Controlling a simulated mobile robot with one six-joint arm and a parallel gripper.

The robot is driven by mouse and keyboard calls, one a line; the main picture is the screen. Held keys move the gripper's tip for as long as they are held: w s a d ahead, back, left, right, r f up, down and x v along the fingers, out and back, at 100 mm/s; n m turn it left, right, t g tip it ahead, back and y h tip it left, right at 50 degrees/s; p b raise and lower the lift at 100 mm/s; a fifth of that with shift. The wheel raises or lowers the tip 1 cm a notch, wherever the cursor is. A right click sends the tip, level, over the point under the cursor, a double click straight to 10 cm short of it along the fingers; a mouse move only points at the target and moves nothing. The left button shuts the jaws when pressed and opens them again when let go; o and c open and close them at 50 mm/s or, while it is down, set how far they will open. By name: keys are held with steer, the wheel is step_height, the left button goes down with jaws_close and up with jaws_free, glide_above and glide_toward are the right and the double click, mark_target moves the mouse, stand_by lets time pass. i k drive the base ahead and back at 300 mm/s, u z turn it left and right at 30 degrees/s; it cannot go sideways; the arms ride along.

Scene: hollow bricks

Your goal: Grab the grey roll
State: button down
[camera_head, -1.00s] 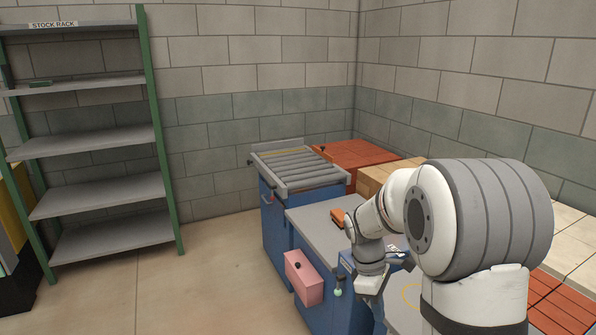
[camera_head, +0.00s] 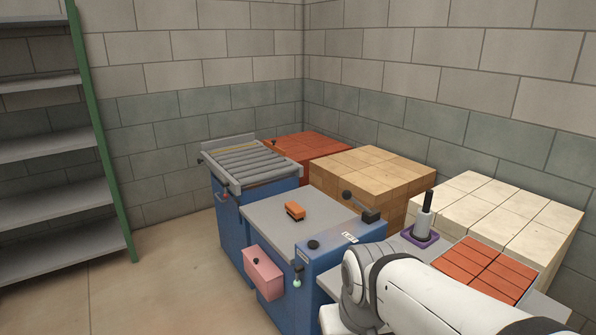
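A grey upright cylinder with a black top (camera_head: 425,217) stands in a purple square base on the grey bench at the right; it may be the grey roll. Grey rollers (camera_head: 253,168) lie side by side in a frame on a blue cabinet at the back; I cannot tell whether one of these is meant. My white arm crosses the bottom right, in front of the bench and below the cylinder. My gripper is not visible in this view.
Red (camera_head: 487,268), tan (camera_head: 372,172) and cream (camera_head: 497,213) brick stacks stand right and behind. Floor is free at left.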

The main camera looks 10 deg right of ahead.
mark_target(420, 232)
steer(key=u, duration=1.7)
steer(key=i, duration=1.5)
steer(key=z, duration=3.85)
